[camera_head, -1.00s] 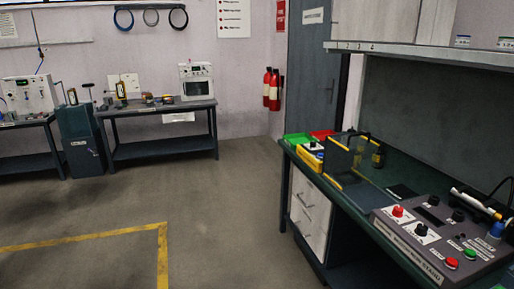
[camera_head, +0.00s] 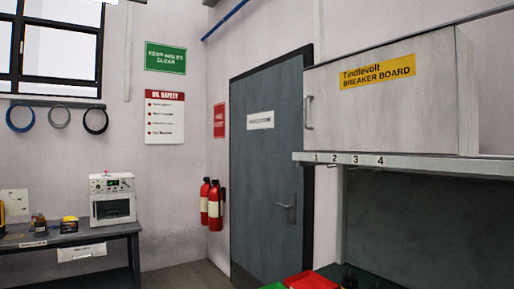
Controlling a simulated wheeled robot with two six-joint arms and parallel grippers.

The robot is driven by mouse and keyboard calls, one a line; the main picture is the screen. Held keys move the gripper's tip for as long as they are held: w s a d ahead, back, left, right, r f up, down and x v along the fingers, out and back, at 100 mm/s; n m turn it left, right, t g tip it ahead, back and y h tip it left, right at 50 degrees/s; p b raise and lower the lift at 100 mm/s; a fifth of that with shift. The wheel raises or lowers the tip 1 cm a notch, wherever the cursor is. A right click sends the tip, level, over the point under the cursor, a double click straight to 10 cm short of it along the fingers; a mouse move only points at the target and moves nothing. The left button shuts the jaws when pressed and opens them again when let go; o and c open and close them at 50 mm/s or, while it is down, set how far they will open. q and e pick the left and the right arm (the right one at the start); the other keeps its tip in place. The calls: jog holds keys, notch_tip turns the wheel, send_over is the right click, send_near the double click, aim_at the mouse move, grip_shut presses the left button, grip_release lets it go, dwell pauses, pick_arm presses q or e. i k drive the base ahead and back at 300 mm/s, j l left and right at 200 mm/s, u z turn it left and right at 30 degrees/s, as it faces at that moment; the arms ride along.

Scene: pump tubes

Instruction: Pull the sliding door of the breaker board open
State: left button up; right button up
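The breaker board (camera_head: 405,108) is a pale grey wall cabinet at the upper right, with a yellow label reading "Tindlevolt BREAKER BOARD". Its front is covered by a plain flat door panel (camera_head: 370,118). A slim vertical handle (camera_head: 308,112) sits near the panel's left edge. The panel covers the front, and the inside is hidden. Neither of my grippers shows in the view.
A shelf edge (camera_head: 400,163) numbered 1 to 4 runs under the cabinet. Below, a red bin (camera_head: 311,281) shows at the bottom edge. A dark grey door (camera_head: 268,165), fire extinguishers (camera_head: 213,205) and a side bench (camera_head: 75,238) stand to the left.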

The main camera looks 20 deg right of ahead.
aim_at(400, 96)
jog(key=i+z, duration=0.25)
jog(key=i, duration=0.35)
jog(key=i+j+z, duration=0.2)
jog(key=i, duration=0.4)
